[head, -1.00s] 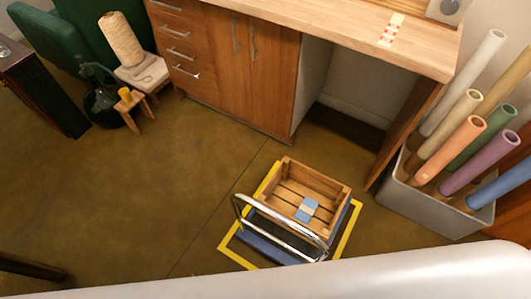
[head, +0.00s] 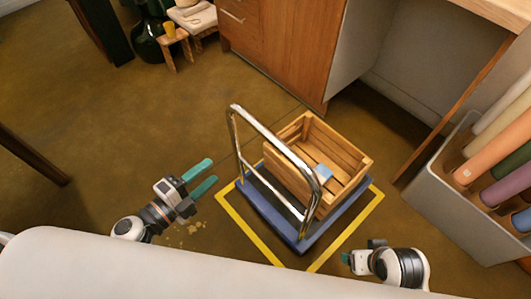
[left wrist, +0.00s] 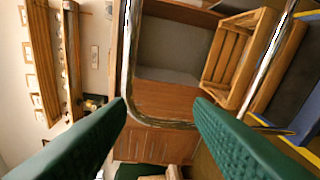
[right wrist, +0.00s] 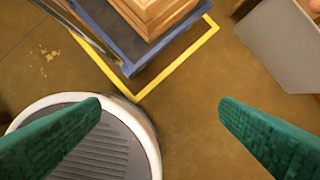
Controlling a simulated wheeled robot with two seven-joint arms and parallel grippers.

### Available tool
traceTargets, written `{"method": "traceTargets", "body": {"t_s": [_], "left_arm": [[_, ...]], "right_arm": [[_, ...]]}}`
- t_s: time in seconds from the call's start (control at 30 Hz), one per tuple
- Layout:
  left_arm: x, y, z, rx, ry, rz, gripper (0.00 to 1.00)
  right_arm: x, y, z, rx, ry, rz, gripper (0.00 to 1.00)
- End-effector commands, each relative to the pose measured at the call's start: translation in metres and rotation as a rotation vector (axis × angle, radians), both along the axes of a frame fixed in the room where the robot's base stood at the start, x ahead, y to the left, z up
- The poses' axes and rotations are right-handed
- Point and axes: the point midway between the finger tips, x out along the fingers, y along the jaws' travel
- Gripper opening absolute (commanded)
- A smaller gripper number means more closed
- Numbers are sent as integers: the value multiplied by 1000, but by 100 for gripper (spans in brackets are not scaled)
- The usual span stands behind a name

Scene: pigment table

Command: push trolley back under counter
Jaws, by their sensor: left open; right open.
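The trolley has a blue platform (head: 310,236) and a chrome push handle (head: 262,130) on its near-left side. It stands inside a yellow floor outline (head: 236,222). My right gripper (head: 358,250) is open and empty near the outline's near-right side.
A wooden cabinet (head: 285,50) bounds the bay on the left. A grey bin (head: 455,205) of coloured rolls stands at the right, close to the bay's side panel. A small stool (head: 178,50) and a dark green jar (head: 147,42) are at the upper left.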

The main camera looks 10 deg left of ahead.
Motion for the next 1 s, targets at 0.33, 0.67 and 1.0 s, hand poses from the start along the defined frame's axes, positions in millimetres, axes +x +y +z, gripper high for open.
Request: {"method": "traceTargets", "body": {"t_s": [0.33,0.67,1.0], "left_arm": [[-12,-38,48,93,-179,-143,47],[24,-65,50,92,-178,-141,47],[62,-95,49,89,-175,-139,47]], "right_arm": [[-12,-2,40,0,-21,-2,85],[3,1,-11,-1,14,1,85],[-2,2,-96,-4,58,9,85]]}}
